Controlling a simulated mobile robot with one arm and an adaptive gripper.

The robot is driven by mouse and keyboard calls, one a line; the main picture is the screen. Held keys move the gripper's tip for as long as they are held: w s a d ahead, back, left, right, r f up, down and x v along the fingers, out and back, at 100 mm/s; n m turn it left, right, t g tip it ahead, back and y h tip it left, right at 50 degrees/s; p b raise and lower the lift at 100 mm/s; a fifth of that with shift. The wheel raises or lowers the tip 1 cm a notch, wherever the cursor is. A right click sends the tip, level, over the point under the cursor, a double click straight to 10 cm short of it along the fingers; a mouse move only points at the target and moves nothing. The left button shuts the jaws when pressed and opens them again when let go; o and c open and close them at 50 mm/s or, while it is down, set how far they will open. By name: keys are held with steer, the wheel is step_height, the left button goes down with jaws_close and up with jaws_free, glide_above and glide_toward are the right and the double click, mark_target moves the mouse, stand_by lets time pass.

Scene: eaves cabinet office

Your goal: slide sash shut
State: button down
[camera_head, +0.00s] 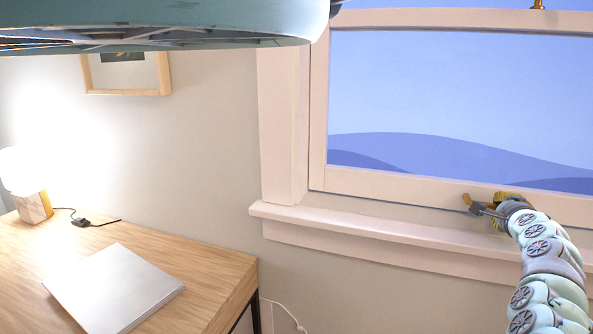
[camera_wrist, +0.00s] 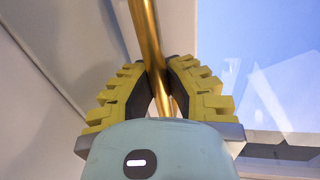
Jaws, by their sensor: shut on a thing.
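The window sash (camera_head: 400,187) is a pale-framed pane at the right of the head view. Its bottom rail lies low, close above the sill (camera_head: 350,222), with a thin dark line under the rail. I cannot tell whether it touches the sill. My gripper (camera_head: 482,207) is at the bottom rail. In the wrist view, the yellow ribbed fingers of my gripper (camera_wrist: 161,66) are shut on a brass bar handle (camera_wrist: 146,30), which runs between their tips. The handle is mostly hidden by my gripper in the head view.
A brass fitting (camera_head: 537,4) sits on the sash's upper rail. A wooden desk (camera_head: 215,268) at the lower left bears a closed silver laptop (camera_head: 115,288) and a lit lamp (camera_head: 33,206). A framed picture (camera_head: 126,75) hangs above. A white cable (camera_head: 285,310) hangs beside the desk.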

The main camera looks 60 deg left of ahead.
steer(key=shift+f, duration=0.4)
steer(key=c, duration=1.2)
jaws_free()
steer(key=shift+s+d+f, duration=0.1)
steer(key=shift+s, duration=0.05)
steer(key=shift+o, duration=1.3)
